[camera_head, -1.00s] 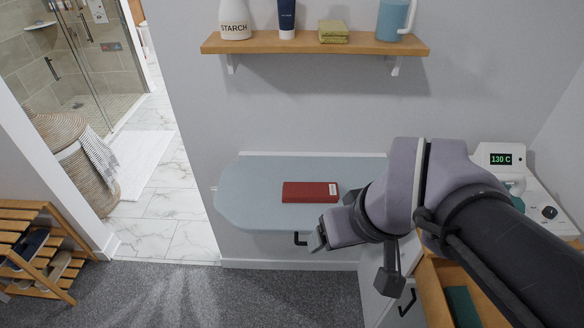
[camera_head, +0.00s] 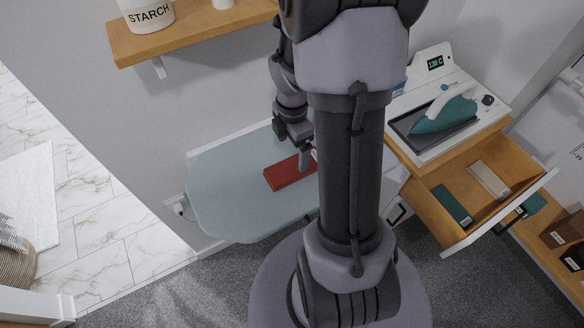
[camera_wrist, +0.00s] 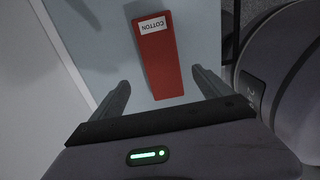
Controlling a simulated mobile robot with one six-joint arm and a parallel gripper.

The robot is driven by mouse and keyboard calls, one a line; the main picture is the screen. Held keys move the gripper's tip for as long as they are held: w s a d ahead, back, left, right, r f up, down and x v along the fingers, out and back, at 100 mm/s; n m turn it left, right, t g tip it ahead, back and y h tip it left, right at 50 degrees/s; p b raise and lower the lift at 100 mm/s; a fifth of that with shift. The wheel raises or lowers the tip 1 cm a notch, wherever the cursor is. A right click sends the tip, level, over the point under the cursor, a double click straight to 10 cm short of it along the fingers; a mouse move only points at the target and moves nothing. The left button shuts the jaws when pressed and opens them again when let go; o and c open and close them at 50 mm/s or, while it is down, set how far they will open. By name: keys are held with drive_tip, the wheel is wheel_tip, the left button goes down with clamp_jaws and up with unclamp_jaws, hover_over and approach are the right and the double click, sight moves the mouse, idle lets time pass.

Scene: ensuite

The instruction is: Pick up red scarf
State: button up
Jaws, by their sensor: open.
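The red scarf (camera_head: 284,173) is a flat, folded red bar lying on the light blue ironing board (camera_head: 225,195). In the wrist view the scarf (camera_wrist: 158,65) carries a white label reading COTTON at its far end. My gripper (camera_head: 306,158) is over the board at the right end of the scarf, partly hidden by my arm in the head view. In the wrist view my gripper (camera_wrist: 160,88) is open, with its fingers apart on either side of the scarf's near end. I cannot tell the height of the fingertips above the board.
A wall shelf (camera_head: 190,35) hangs above the board with a starch container (camera_head: 148,14). To the right, a teal iron (camera_head: 444,112) rests on its station above an open wooden drawer (camera_head: 475,195) holding folded items. Grey carpet (camera_head: 190,290) lies in front.

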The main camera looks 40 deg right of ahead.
sight(295, 166)
drive_tip(key=f+b, duration=0.1)
drive_tip(key=f, duration=0.1)
drive_tip(key=f+b, duration=0.1)
drive_tip(key=f, duration=0.2)
drive_tip(key=f+b, duration=0.1)
drive_tip(key=f, duration=0.1)
drive_tip(key=shift+s+d+f, duration=0.2)
drive_tip(key=shift+s+f, duration=0.15)
drive_tip(key=shift+w+r, duration=0.1)
drive_tip(key=c, duration=1.5)
